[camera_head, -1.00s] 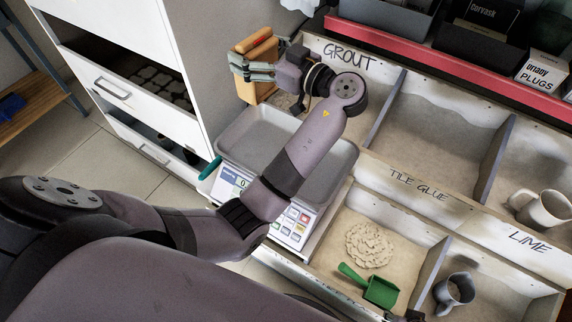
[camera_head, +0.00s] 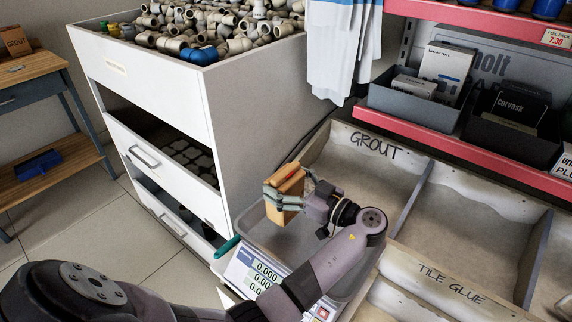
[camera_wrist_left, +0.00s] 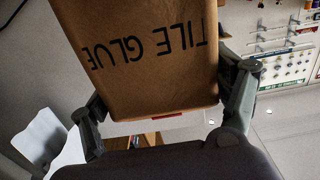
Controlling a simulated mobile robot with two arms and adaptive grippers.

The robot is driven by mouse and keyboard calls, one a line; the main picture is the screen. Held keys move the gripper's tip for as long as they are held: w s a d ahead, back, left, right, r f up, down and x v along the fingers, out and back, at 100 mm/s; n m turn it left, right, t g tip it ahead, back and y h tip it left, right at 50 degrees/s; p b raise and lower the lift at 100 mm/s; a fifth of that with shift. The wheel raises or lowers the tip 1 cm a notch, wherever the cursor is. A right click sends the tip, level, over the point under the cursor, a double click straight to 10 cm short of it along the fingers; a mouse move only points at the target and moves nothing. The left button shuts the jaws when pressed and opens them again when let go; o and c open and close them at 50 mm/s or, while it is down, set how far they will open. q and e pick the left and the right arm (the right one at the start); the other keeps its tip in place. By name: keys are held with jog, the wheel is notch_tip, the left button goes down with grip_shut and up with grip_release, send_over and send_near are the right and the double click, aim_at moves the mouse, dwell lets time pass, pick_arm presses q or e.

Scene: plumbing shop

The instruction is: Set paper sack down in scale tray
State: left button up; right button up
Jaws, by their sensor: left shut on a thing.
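The paper sack (camera_head: 283,190) is brown and is held in my left gripper (camera_head: 284,199), above the far part of the scale tray. In the left wrist view the sack (camera_wrist_left: 140,60) reads "TILE GLUE" upside down, with gripper fingers on both sides of it. The scale tray (camera_head: 262,236) is a grey pan on a white scale with a display reading 0.000. My left arm covers part of the tray and the scale's keys. Whether the sack touches the tray cannot be told. My right gripper is not in view.
A white drawer cabinet (camera_head: 160,85) topped with pipe fittings stands left of the scale. Wooden bins labelled GROUT (camera_head: 375,145) and TILE GLUE (camera_head: 450,283) lie to the right. A red shelf edge (camera_head: 430,133) with grey boxes is behind. A teal-handled object (camera_head: 227,247) is beside the scale.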

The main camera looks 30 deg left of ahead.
pick_arm(q)
notch_tip(320, 180, down, 5)
jog(key=shift+f+b, duration=0.15)
jog(key=shift+b, duration=0.35)
jog(key=shift+f, duration=0.5)
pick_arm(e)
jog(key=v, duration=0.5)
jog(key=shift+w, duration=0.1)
pick_arm(q)
jog(key=o, duration=1.5)
jog(key=shift+f, duration=0.2)
jog(key=o, duration=0.4)
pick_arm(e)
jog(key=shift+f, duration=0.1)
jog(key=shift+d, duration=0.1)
